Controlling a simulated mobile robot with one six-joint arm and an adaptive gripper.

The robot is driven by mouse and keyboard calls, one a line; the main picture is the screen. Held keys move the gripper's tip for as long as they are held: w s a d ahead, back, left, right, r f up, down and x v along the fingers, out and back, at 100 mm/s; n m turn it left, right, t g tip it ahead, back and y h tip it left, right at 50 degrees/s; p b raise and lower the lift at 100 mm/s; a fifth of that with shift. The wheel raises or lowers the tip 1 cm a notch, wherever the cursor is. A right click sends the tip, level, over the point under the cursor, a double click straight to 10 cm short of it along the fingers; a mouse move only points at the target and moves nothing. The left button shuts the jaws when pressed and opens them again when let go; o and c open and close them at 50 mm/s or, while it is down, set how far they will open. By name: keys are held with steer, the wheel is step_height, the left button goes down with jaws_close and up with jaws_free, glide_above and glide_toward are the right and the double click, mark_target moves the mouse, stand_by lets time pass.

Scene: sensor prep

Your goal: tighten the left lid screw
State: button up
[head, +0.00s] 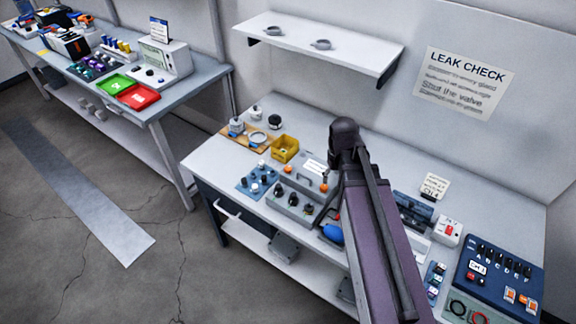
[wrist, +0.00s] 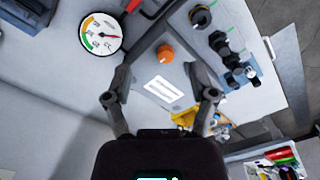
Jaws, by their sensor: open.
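In the head view my arm crosses the bench and the fingers are hidden.
A white label (wrist: 163,89) lies near the knob. A pressure gauge (wrist: 101,33) is at left in the wrist view. A yellow bin (head: 285,149), a blue knob board (head: 258,181) and a black-knobbed panel (head: 292,205) crowd around the housing. A shelf (head: 320,45) overhangs behind.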

mark_target(288, 168)
steer(key=w+a+r+n+p, duration=0.2)
steer(key=w+a+n, duration=0.6)
steer(key=w+a, duration=0.5)
steer(key=shift+w+a+r+p, duration=0.3)
steer(key=shift+a+r+p, duration=0.1)
steer(key=shift+a+r, duration=0.35)
steer(key=shift+f, duration=0.3)
step_height(288, 168, down, 14)
steer(key=b, duration=1.3)
steer(key=shift+r+b, duration=0.25)
steer(key=shift+b, duration=0.15)
jaws_close()
